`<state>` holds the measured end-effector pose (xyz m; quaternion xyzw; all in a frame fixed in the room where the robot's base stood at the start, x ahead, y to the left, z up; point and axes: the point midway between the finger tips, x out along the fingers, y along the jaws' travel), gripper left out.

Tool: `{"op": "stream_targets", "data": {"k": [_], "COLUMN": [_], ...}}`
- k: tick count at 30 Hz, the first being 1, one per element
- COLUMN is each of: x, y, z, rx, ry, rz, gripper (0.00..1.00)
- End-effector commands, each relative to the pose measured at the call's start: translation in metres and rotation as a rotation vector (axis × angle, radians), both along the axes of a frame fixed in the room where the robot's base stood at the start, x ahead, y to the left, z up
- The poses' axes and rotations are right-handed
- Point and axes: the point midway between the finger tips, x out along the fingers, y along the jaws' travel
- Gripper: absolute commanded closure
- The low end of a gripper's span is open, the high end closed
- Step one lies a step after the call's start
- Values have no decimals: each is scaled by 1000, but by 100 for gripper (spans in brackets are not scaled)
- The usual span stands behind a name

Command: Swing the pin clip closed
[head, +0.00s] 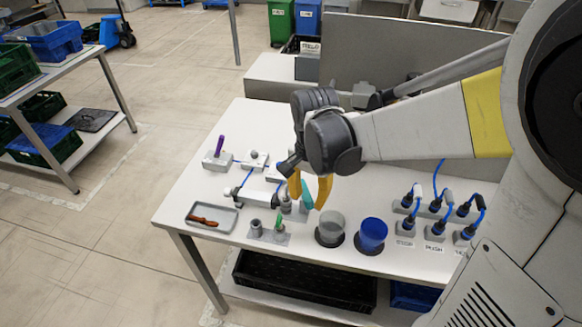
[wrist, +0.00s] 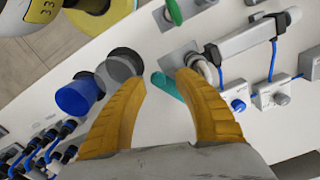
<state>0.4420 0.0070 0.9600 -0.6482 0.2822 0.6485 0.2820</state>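My gripper (head: 308,202) hangs over the white table with its two yellow fingers apart. In the wrist view, my gripper (wrist: 159,79) is open, and a teal bar (wrist: 168,86) shows between the fingertips, closer to the right finger. The teal bar also shows between the fingers in the head view (head: 307,193). I cannot tell whether a finger touches it. Beside it, a grey base plate (wrist: 180,54) carries a pale rounded fitting (wrist: 203,68), partly hidden by the right finger. I cannot make out for certain which part is the pin clip.
A grey cup (head: 331,226) and a blue cup (head: 373,233) stand right of my gripper. A green-handled piece (head: 279,226) and a tray (head: 227,215) with a brown-handled tool are left. Blue-cabled plugs (head: 436,229) stand at the right. A white bar fixture (wrist: 250,38) is nearby.

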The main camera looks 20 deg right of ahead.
Motion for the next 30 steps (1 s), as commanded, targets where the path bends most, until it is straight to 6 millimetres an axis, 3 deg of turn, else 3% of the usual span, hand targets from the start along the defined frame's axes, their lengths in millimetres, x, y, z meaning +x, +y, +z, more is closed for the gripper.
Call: {"op": "stream_targets", "data": {"k": [4,13,17,30], "x": [0,0,0,0], "y": [0,0,0,-2], "z": [-13,-13,-13,-13], "rx": [0,0,0,0], "ry": [0,0,0,0], "rz": [0,0,1,45], "gripper": [63,63,100,100]}}
